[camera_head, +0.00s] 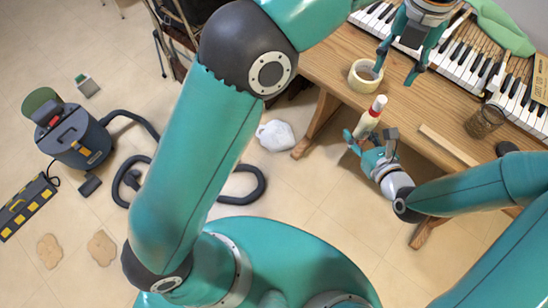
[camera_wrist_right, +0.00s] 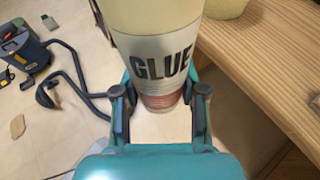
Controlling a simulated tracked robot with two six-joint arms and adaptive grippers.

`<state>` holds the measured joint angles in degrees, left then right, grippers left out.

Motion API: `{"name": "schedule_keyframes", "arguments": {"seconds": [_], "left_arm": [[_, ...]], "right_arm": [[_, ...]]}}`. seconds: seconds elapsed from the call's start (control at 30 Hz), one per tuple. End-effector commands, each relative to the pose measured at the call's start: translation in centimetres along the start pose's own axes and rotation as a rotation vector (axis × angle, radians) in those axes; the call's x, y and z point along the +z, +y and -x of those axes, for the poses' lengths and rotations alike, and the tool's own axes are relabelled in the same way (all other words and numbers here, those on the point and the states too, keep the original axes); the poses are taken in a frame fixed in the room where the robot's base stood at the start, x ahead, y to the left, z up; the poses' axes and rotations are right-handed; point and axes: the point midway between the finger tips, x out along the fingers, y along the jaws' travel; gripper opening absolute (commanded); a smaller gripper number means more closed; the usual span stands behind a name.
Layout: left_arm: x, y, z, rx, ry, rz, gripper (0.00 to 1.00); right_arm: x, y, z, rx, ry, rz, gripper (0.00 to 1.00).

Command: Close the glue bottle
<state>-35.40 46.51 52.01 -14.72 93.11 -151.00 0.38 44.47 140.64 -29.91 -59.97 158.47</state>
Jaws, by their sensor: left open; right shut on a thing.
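The glue bottle (camera_head: 368,122) stands upright, slightly tilted, beside the table's front edge in the head view. It has a cream body, a red part near its top and a white tip; whether the tip is a cap is too small to tell. My right gripper (camera_head: 364,140) is shut on its lower part. In the right wrist view, the bottle (camera_wrist_right: 165,60) shows its GLUE label between the fingers of my right gripper (camera_wrist_right: 160,112); its top is out of frame. My left gripper (camera_head: 396,73) is open and empty above the table, beyond the bottle and apart from it.
A tape roll (camera_head: 356,80) lies on the wooden table (camera_head: 325,60) close to my left gripper. A glass jar (camera_head: 485,121) and a wooden strip (camera_head: 448,145) are to the right. Piano keys (camera_head: 460,58) run along the back. A vacuum cleaner (camera_head: 75,138) stands on the floor.

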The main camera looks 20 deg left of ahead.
Motion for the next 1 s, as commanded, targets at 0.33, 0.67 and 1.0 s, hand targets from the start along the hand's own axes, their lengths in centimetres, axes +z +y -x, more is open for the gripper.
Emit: {"name": "schedule_keyframes", "arguments": {"seconds": [0.33,0.67,1.0], "left_arm": [[2.0,4.5,-17.3,-0.103,0.086,0.846,0.51],[-3.9,9.5,-31.5,-0.173,0.248,1.808,0.51],[-14.9,13.4,-39.3,-0.147,0.449,2.822,0.51]], "right_arm": [[0.1,0.0,0.0,0.000,-0.002,0.001,0.00],[0.1,0.0,0.0,0.000,-0.002,0.001,0.00],[0.1,0.0,0.0,0.000,-0.002,0.001,0.00]]}}
